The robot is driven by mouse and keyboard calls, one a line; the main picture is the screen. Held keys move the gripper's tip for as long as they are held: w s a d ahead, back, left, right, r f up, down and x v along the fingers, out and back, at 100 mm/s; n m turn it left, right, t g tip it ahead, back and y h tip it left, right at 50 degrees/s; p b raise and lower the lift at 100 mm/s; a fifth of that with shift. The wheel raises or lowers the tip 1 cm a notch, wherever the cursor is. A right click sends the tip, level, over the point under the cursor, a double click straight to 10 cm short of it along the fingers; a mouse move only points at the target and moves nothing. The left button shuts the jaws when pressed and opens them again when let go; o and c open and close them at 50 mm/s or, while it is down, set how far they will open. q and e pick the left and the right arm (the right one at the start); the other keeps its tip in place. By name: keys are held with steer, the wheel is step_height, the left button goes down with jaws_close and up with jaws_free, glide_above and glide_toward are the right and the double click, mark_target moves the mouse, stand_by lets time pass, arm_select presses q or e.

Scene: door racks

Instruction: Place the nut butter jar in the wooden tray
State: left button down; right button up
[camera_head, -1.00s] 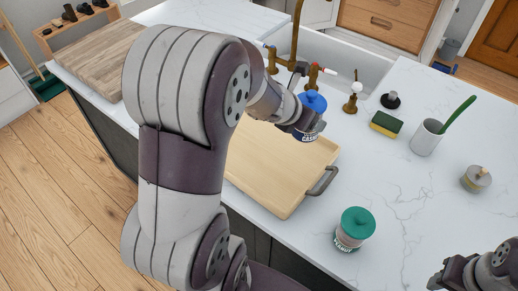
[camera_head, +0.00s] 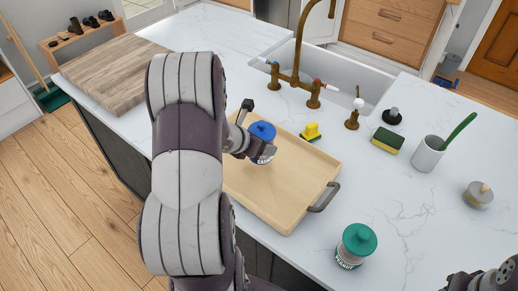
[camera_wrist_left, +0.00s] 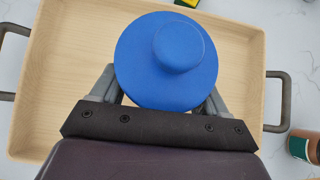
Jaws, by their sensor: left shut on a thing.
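A jar with a blue lid (camera_head: 262,131) and a label that seems to read "CASHEW" is held upright over the wooden tray (camera_head: 287,209). My left gripper (camera_head: 250,147) is shut on this jar. In the left wrist view the blue lid (camera_wrist_left: 150,85) sits between the fingers, with the tray (camera_wrist_left: 60,75) below; the gap under the jar is hard to judge. A second jar, with a green lid (camera_head: 359,239) and a "PEANUT" label, stands on the counter right of the tray. My right gripper (camera_head: 478,280) is partly in view at the lower right; its fingers are unclear.
A yellow-topped item (camera_head: 311,131) stands just behind the tray. A sponge (camera_head: 387,140), a white cup (camera_head: 429,150) and a grey lidded pot (camera_head: 478,194) stand to the right. A cutting board (camera_head: 115,72) lies at the left, the sink and brass tap (camera_head: 297,75) behind.

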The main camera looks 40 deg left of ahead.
arm_select(q)
step_height(320, 180, down, 3)
steer(key=shift+d+r, duration=0.1)
steer(key=shift+f, duration=0.25)
jaws_free()
